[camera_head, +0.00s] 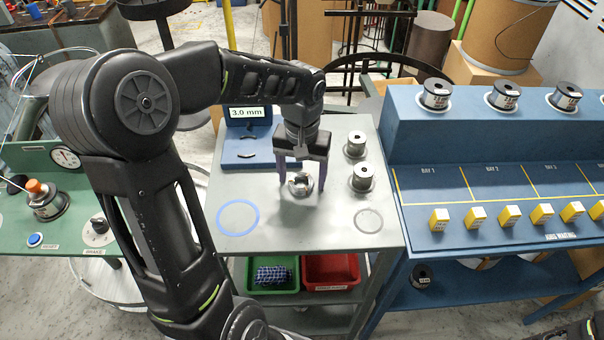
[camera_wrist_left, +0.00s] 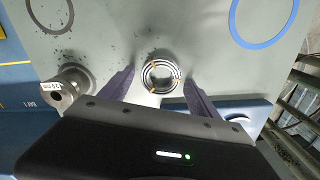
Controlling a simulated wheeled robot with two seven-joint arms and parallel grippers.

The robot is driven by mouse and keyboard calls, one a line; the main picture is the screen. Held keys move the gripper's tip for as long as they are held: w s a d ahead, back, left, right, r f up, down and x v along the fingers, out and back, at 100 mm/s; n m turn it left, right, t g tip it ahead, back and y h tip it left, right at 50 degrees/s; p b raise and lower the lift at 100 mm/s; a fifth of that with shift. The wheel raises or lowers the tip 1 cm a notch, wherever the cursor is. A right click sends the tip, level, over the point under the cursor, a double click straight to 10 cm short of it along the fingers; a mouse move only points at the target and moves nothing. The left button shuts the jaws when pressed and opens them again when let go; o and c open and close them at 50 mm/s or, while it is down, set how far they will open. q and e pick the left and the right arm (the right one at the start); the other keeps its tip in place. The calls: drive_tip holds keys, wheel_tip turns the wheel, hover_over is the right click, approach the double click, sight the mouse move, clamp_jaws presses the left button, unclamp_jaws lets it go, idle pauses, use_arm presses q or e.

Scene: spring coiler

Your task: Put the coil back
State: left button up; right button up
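A small silver wire coil (camera_head: 299,185) is on the grey cart top (camera_head: 300,225). In the left wrist view the coil (camera_wrist_left: 161,73) shows as a ring of wire with orange ties, seen from above. My left gripper (camera_head: 301,192) points down over it, with one dark finger on each side. In the left wrist view the fingers of my left gripper (camera_wrist_left: 157,88) stand apart, with gaps between them and the coil. Whether the coil is raised off the top is hard to tell.
Two metal spools (camera_head: 362,178) (camera_head: 355,145) stand right of the coil. A blue gauge stand reading 3.0 mm (camera_head: 247,113) is behind. A blue ring (camera_head: 238,218) and a grey ring (camera_head: 368,220) mark the top. A blue bay rack (camera_head: 480,200) stands right; green (camera_head: 272,290) and red (camera_head: 333,284) bins sit below.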

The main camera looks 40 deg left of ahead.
sight(302, 180)
use_arm(q)
wheel_tip(302, 180, up, 12)
drive_tip(key=shift+r, duration=0.15)
idle(0.7)
idle(0.7)
